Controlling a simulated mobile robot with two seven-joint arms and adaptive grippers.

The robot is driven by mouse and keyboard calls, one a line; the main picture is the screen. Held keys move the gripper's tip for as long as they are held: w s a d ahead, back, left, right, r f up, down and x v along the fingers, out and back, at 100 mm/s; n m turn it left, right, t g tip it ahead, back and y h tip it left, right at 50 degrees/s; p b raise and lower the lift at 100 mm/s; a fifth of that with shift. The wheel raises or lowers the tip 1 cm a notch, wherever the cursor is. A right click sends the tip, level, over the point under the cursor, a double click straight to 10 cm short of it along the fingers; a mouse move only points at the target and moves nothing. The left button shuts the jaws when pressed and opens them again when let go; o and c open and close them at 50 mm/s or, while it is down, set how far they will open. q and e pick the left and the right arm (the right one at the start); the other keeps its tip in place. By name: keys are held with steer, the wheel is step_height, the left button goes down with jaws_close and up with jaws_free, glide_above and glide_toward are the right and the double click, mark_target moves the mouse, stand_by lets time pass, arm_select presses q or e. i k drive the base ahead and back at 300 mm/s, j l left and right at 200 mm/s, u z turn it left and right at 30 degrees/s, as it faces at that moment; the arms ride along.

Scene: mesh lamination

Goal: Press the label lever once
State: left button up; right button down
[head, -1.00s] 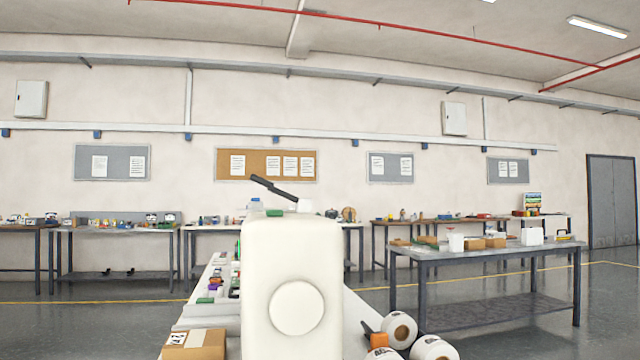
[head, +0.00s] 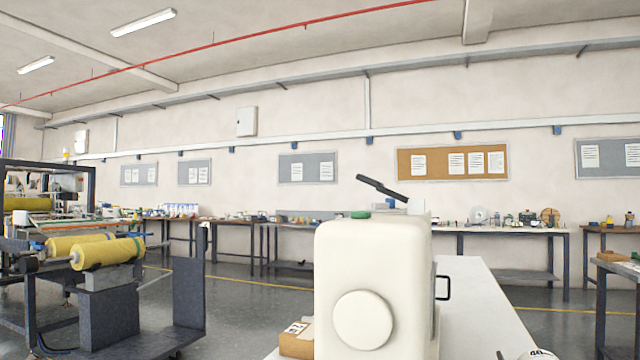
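A cream-white machine (head: 362,285) with rounded edges and a round disc on its face stands close in front of me in the head view. A black lever (head: 382,187) shows above its top, tilted with its left end higher than its right. A green part (head: 361,214) sits on the top near the lever. The lever's mount is mostly hidden behind the housing.
A white tabletop (head: 480,300) extends right of the machine, with a cardboard box (head: 296,342) at its lower left. A cart with yellow rolls (head: 108,252) stands at the left. Open grey floor (head: 240,285) lies between. Workbenches line the far wall.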

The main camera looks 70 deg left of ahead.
mark_target(379, 187)
steer(key=i+u, duration=0.15)
steer(key=u, duration=0.25)
steer(key=i+l+u, duration=0.1)
steer(key=u, duration=0.3)
steer(key=i+l+u, duration=0.1)
steer(key=u, duration=0.3)
steer(key=l+u, duration=0.2)
steer(key=u, duration=0.2)
steer(key=i+l+u, duration=0.2)
steer(key=u, duration=0.15)
steer(key=i+l+u, duration=0.15)
steer(key=l+u, duration=0.2)
steer(key=i+l+u, duration=0.1)
steer(key=l+u, duration=0.25)
steer(key=j, duration=0.1)
